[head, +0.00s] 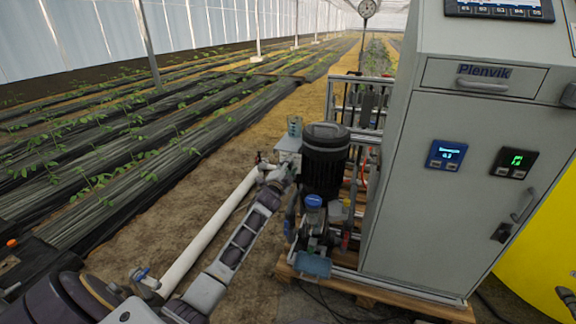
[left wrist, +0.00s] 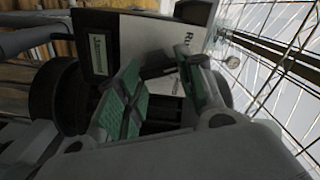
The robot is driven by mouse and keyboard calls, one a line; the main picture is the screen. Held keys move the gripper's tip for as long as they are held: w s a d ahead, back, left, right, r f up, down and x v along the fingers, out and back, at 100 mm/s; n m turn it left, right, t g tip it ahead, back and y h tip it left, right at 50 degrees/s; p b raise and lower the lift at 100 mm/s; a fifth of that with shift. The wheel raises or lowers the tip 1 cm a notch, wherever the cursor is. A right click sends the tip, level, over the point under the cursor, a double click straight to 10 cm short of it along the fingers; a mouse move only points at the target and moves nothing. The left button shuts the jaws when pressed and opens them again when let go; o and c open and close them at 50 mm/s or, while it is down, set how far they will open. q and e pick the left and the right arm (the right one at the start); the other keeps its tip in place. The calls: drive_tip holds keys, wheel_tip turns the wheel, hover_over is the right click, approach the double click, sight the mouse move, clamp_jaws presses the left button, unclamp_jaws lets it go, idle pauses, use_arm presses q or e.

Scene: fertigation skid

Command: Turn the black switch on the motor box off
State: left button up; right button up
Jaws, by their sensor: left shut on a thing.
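The motor box (head: 289,144) is a small grey box on the side of the black motor (head: 325,158), left of the cabinet. In the left wrist view its pale face (left wrist: 145,45) carries printed lettering and a dark label plate. My left gripper (head: 276,172) reaches up from the lower left to the box. In the left wrist view my left gripper (left wrist: 165,88) has its green-padded fingers in front of the box face, shut on a small dark part, the black switch (left wrist: 157,68). The fingers hide much of the switch, and its turn position cannot be read. My right gripper is not clearly seen.
A tall grey cabinet (head: 455,190) with small displays stands right of the motor. A white pipe (head: 210,232) runs beside my left arm. A yellow tank (head: 545,240) is at right.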

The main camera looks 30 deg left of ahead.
use_arm(q)
drive_tip(key=m+p, duration=0.1)
drive_tip(key=m, duration=0.1)
drive_tip(key=shift+m, duration=0.3)
drive_tip(key=shift+f+m+p, duration=0.15)
drive_tip(key=shift+m+p, duration=0.45)
drive_tip(key=shift+m, duration=0.5)
use_arm(e)
drive_tip(key=shift+g+h, duration=0.5)
drive_tip(key=shift+s+d+r, duration=0.1)
drive_tip(key=shift+d+r, duration=0.15)
drive_tip(key=shift+r, duration=0.65)
drive_tip(key=shift+s+d+r, duration=0.15)
drive_tip(key=shift+d+r, duration=0.15)
drive_tip(key=shift+r, duration=0.6)
drive_tip(key=shift+s+d+r, duration=0.1)
drive_tip(key=shift+d+r, duration=0.15)
drive_tip(key=shift+r, duration=0.65)
use_arm(q)
drive_tip(key=shift+d, duration=0.1)
drive_tip(key=o, duration=1)
drive_tip(key=shift+s, duration=0.1)
drive_tip(key=shift+v, duration=5.9)
